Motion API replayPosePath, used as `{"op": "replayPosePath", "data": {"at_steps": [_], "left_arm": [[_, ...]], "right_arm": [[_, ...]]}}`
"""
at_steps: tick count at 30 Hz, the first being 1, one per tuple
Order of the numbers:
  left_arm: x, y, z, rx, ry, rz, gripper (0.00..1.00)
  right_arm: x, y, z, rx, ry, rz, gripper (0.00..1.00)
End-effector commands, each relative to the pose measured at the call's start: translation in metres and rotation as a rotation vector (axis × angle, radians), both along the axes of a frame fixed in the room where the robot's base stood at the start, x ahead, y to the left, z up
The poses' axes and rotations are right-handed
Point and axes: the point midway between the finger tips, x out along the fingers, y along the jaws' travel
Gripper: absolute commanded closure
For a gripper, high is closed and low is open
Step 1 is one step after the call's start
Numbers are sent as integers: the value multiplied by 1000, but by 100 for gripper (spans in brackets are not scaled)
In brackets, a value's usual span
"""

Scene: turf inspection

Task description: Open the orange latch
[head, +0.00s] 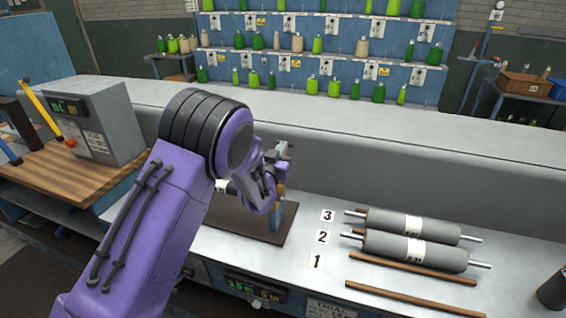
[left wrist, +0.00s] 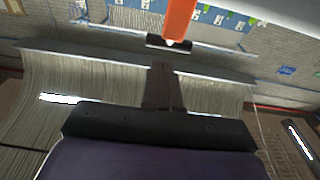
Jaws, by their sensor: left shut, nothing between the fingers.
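The orange latch (left wrist: 180,20) shows at the top of the left wrist view as an orange bar with a pale tip, cut off by the frame edge. In that view my left gripper (left wrist: 162,84) is shut and empty, its dark fingers pointing at the latch's lower end with a visible gap in the picture. In the head view my left gripper (head: 270,182) is over the dark brown mat (head: 289,228), beside a small upright device (head: 277,220). My arm and gripper hide most of this device, and I cannot make out the latch clearly there. My right gripper is not in view.
Two grey rollers (head: 413,224) and two brown rods (head: 412,269) lie on the bench to the right, near number labels (head: 323,237). A grey control box (head: 95,122) stands on a wooden table at left. A bottle rack (head: 320,60) stands behind.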

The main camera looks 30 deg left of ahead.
Motion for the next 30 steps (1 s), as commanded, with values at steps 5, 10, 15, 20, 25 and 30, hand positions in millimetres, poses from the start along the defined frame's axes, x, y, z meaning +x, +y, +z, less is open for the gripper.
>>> {"op": "replayPosePath", "data": {"at_steps": [5,10,15,20,25,30], "left_arm": [[12,12,-2,-1,-2,12,100],[23,14,-1,0,-4,12,100],[30,14,0,0,-3,10,100],[33,15,0,0,-2,9,100],[33,15,0,0,-2,10,100],[33,15,0,0,-2,10,100]], "right_arm": [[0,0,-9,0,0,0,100],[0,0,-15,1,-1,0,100],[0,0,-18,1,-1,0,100],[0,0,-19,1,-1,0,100],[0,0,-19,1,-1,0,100],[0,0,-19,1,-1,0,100]]}}
